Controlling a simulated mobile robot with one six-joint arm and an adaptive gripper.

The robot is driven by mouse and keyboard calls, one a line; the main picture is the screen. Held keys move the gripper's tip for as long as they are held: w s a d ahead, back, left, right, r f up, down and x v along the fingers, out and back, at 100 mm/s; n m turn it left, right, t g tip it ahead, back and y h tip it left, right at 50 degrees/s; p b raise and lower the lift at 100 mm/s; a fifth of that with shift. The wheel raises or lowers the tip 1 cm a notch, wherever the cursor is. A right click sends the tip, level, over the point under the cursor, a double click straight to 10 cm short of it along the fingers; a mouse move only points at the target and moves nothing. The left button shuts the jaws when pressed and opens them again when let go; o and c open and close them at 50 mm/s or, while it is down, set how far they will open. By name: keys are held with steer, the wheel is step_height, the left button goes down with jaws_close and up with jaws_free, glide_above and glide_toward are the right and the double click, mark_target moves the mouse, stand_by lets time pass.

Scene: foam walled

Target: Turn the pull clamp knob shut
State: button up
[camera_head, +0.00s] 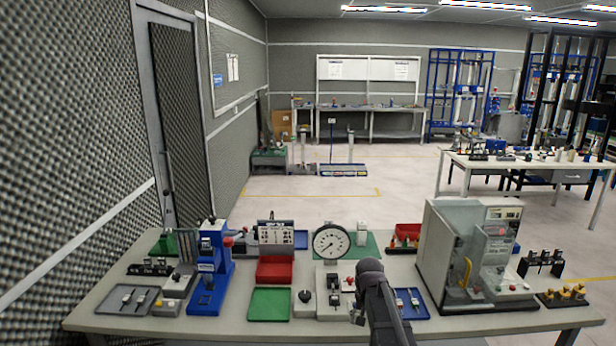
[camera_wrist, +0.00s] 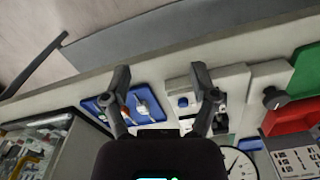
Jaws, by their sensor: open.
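My gripper (camera_wrist: 162,82) is open in the wrist view, its two dark fingers spread wide with nothing between them. A black knob (camera_wrist: 272,97) sits on a small pale block right of the fingers; it also shows in the head view (camera_head: 305,296). I cannot tell for certain whether this is the pull clamp knob. A pale fixture with a dial gauge (camera_head: 332,243) behind it stands beside that block. The right finger overlaps this fixture's plate (camera_wrist: 238,82) in the wrist view and hides part of it. My dark arm (camera_head: 383,305) covers the fixture's right side in the head view.
A blue tray (camera_wrist: 110,103) with small parts lies below the left finger. A green tray (camera_head: 269,305), a blue stand (camera_head: 212,265) and a large grey machine (camera_head: 450,250) crowd the bench (camera_head: 130,320). The bench's front strip is mostly clear.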

steer(key=s+f+n+b, duration=0.1)
steer(key=s+f+b, duration=0.1)
steer(key=s, duration=0.6)
steer(key=s+f+n+b, duration=0.2)
steer(key=s+f+b, duration=0.1)
steer(key=s, duration=0.6)
steer(key=shift+s+d+f, duration=0.2)
steer(key=shift+d+f, duration=0.05)
steer(key=shift+f, duration=0.25)
